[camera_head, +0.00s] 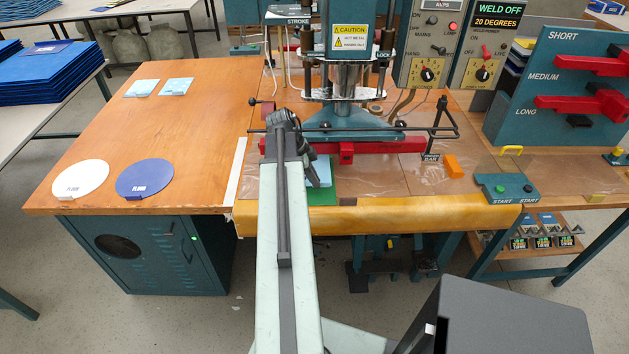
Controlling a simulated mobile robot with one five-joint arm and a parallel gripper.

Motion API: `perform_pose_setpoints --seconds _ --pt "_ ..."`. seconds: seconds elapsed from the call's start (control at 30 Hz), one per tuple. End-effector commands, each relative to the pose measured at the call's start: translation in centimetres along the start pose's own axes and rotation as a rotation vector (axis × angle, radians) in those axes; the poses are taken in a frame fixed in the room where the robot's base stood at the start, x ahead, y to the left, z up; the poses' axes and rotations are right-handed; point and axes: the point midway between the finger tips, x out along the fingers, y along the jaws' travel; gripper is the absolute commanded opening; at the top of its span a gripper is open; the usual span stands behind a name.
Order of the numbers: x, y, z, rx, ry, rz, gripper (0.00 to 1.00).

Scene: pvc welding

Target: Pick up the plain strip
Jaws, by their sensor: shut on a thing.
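My arm reaches forward over the welding table, and its dark gripper (312,176) points down at the front of the press. The gripper is shut on a pale blue piece (323,170), which appears to be the plain strip. The piece is at or just above a green pad (324,193), and I cannot tell whether it touches it. My arm hides the left part of the piece and most of the jaws.
The teal press (345,125) with its red bar (385,147) stands just behind the gripper. An orange block (453,167) and the start box (507,188) are to the right. White (81,179) and blue (145,178) discs lie left; the wooden table's middle is clear.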

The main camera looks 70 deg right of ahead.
Motion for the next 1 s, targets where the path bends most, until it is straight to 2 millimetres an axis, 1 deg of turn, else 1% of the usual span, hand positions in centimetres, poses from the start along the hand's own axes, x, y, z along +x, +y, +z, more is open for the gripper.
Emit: perform_pose_setpoints --seconds 0.03,0.17,0.4,0.6,0.7,0.8,1.0 --pt "-0.4 -0.1 1.4 -0.007 -0.002 -0.002 0.0" --pt "-1.5 -0.1 4.3 -0.007 -0.001 -0.003 0.0" --pt "-4.0 -0.1 10.3 -0.007 -0.001 -0.003 0.0" --pt "-5.6 -0.1 14.1 -0.005 -0.001 -0.002 0.0" --pt "-6.1 -0.1 15.4 -0.005 -0.001 -0.001 0.0" --pt "-6.4 0.0 16.2 -0.003 -0.001 -0.001 0.0" --pt "-6.6 0.1 16.6 -0.003 -0.001 -0.001 0.0"
